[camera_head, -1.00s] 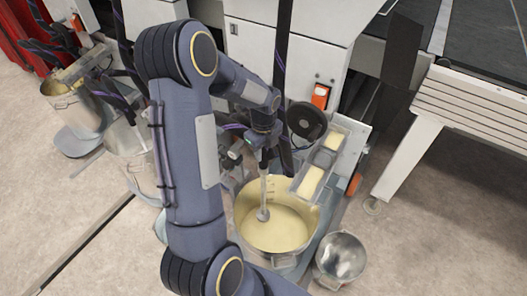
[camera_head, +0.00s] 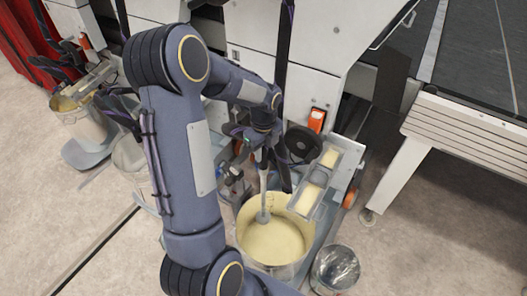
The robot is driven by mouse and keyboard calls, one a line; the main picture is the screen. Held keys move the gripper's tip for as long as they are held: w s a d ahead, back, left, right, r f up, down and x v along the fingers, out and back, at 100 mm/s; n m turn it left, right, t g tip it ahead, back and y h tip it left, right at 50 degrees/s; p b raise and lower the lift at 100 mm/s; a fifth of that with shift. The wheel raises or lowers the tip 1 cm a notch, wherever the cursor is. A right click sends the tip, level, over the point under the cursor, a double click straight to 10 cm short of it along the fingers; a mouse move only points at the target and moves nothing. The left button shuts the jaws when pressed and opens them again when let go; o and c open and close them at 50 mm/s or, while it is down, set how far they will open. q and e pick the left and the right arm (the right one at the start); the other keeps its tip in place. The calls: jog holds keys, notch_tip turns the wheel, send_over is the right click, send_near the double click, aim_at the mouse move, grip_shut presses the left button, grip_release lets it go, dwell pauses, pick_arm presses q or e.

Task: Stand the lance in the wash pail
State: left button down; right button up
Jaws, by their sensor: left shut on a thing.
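My left gripper (camera_head: 258,143) is shut on the lance (camera_head: 263,188), a slim grey metal rod hanging nearly upright with a rounded foot. The lance's foot is over or inside a large pot of cream-coloured liquid (camera_head: 274,242); I cannot tell whether it touches the liquid. The wash pail (camera_head: 335,268) appears to be the small shiny metal pail on the floor, just right of the large pot. My left arm hides part of the middle of the view. My right gripper is not in view.
A tray with cream-coloured compartments (camera_head: 318,183) hangs beside the pot, over its right rim. The machine's white panels (camera_head: 300,40) stand behind. Another bucket (camera_head: 82,118) is at the far left. A slatted bench (camera_head: 470,135) is at right. The floor right of the pail is clear.

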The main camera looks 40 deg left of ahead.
pick_arm(q)
notch_tip(320, 180, up, 14)
jog(key=p, duration=1)
